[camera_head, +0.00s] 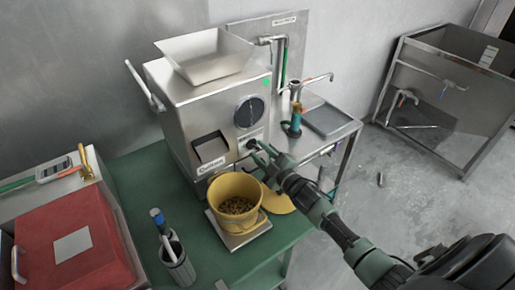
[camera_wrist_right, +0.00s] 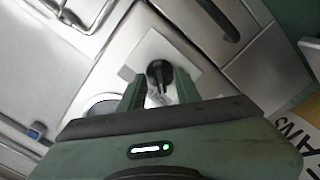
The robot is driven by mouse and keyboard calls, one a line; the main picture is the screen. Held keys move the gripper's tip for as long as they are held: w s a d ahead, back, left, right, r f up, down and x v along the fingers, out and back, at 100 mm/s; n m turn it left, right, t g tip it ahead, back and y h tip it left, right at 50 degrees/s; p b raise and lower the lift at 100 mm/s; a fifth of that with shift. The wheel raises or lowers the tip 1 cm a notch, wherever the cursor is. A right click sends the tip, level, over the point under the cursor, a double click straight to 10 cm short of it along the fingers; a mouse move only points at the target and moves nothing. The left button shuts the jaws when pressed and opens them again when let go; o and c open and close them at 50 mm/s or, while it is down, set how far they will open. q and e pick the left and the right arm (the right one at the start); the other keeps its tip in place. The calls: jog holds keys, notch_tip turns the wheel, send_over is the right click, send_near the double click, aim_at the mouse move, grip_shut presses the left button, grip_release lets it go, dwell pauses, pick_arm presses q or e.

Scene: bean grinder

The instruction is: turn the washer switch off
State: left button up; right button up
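The steel machine (camera_head: 205,110) stands on the green table with a sloped hopper on top and a green spot (camera_head: 266,81) near its upper right edge. A black rotary switch (camera_wrist_right: 159,74) on a pale plate shows in the right wrist view; it also shows on the machine's front (camera_head: 251,144) in the head view. My right gripper (camera_head: 259,152) is at this switch. In the wrist view its two green fingers (camera_wrist_right: 158,92) are apart, one on each side of the switch, with gaps visible. I cannot tell whether the fingertips reach past the knob. My left gripper is not in view.
A yellow bucket of brown beans (camera_head: 238,192) stands on a scale (camera_head: 240,239) below the right arm. A yellow lid (camera_head: 279,202) lies beside it. A pen cup (camera_head: 176,266) and a red case (camera_head: 70,240) are at left. A steel sink table (camera_head: 330,118) is behind.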

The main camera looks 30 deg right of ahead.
jog(key=shift+w+a, duration=0.1)
jog(key=shift+w, duration=0.55)
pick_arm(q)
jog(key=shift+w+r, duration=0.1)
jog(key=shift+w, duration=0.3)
pick_arm(e)
grip_shut()
